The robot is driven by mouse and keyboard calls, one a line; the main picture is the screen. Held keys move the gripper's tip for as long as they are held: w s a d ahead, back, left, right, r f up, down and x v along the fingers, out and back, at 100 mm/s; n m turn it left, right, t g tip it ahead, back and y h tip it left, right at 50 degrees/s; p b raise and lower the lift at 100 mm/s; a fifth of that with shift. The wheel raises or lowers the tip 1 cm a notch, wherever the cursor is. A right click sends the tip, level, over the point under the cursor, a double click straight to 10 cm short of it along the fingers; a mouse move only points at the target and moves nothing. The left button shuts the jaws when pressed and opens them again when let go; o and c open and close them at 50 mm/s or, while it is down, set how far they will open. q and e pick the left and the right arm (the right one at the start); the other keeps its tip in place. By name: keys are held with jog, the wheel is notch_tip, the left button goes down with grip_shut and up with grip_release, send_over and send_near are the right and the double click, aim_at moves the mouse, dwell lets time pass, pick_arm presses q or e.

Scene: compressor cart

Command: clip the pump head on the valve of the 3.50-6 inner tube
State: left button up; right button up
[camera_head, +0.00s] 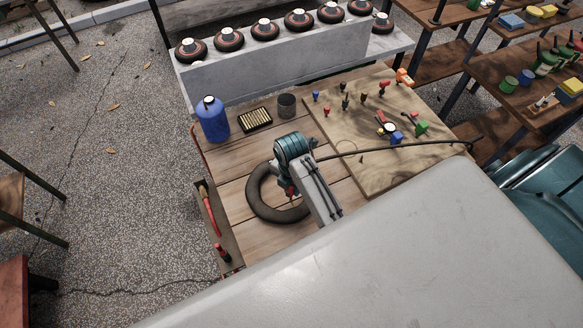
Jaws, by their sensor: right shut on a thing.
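The inner tube (253,190) is a dark ring lying flat on the wooden cart top. My right gripper (290,191) hangs over the ring's right part, with its arm and teal wrist covering that side. It is shut on the pump head, which is mostly hidden; a small red part shows at the fingertips. A black hose (400,147) runs from the right edge of the cart to the gripper. The tube's valve is hidden or too small to make out, so I cannot tell whether the pump head touches it. My left gripper is out of view.
A wooden board (365,170) with small coloured tools lies at the right. A blue bottle (211,120), a tray of small sticks (255,119) and a dark cup (286,105) stand behind the tube. A side tray (210,215) holds red-handled tools. Wheels line a grey shelf (270,72) behind.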

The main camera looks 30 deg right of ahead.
jog(key=shift+f, duration=1.05)
dwell(0.6)
jog(key=o, duration=0.9)
jog(key=shift+o, duration=0.2)
jog(key=shift+r, duration=0.1)
jog(key=shift+r+b, duration=0.35)
jog(key=shift+b, duration=0.05)
notch_tip(320, 180, up, 7)
jog(key=shift+f+b, duration=0.2)
jog(key=shift+b, duration=0.7)
jog(key=shift+r+p, duration=0.6)
jog(key=shift+r, duration=0.35)
jog(key=shift+r+p, duration=0.6)
jog(key=shift+r, duration=0.15)
jog(key=shift+s+f, duration=0.1)
jog(key=shift+f, duration=0.05)
